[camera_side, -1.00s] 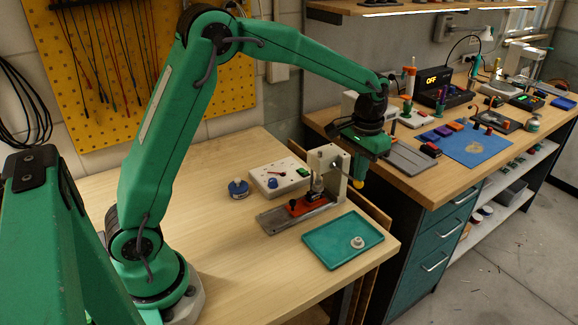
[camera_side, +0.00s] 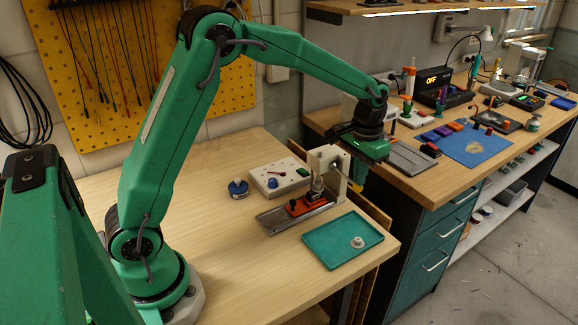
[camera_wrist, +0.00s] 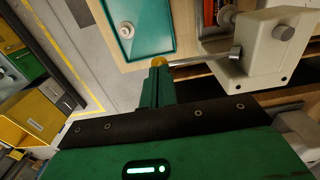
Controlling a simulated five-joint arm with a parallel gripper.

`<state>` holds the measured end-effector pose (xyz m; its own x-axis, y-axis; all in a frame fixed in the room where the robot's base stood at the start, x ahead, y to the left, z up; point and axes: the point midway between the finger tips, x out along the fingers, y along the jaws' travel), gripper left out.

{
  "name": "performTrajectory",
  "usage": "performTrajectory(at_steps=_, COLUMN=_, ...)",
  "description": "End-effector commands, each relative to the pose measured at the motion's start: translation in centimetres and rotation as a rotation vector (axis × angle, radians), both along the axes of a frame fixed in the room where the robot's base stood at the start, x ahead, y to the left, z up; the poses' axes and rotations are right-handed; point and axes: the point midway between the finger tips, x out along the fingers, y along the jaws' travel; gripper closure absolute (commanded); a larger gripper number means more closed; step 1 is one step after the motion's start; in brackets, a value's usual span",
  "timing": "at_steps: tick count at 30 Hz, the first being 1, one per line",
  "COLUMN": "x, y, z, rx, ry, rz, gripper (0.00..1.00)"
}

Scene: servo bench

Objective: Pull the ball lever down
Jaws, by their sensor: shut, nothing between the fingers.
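The ball lever is a metal rod with a yellow ball (camera_wrist: 159,61) at its end, reaching out from the white press block (camera_wrist: 278,50). In the side view the block (camera_side: 326,160) stands upright on a metal base, and the ball is a small yellow spot (camera_side: 356,186) at its right. My gripper (camera_wrist: 158,68) is shut and empty, with its green fingertips right at the ball in the wrist view. I cannot tell whether they touch it.
An orange-red block (camera_side: 306,206) sits on the press's metal base (camera_side: 275,218). A teal tray (camera_side: 325,245) with a small round pale part (camera_side: 357,242) lies in front. A white control box (camera_side: 268,184) and a blue round part (camera_side: 238,187) are behind left. A second bench stands right.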

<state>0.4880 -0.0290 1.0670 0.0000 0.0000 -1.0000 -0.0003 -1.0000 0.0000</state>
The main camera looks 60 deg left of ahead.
Motion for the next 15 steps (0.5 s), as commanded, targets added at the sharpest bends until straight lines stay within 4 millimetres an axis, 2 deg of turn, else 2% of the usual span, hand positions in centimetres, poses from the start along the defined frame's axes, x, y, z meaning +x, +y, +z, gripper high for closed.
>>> performTrajectory(at_steps=15, x=-0.04, y=-0.01, z=-0.48, rx=0.0, ry=0.002, rz=0.0, gripper=1.0)
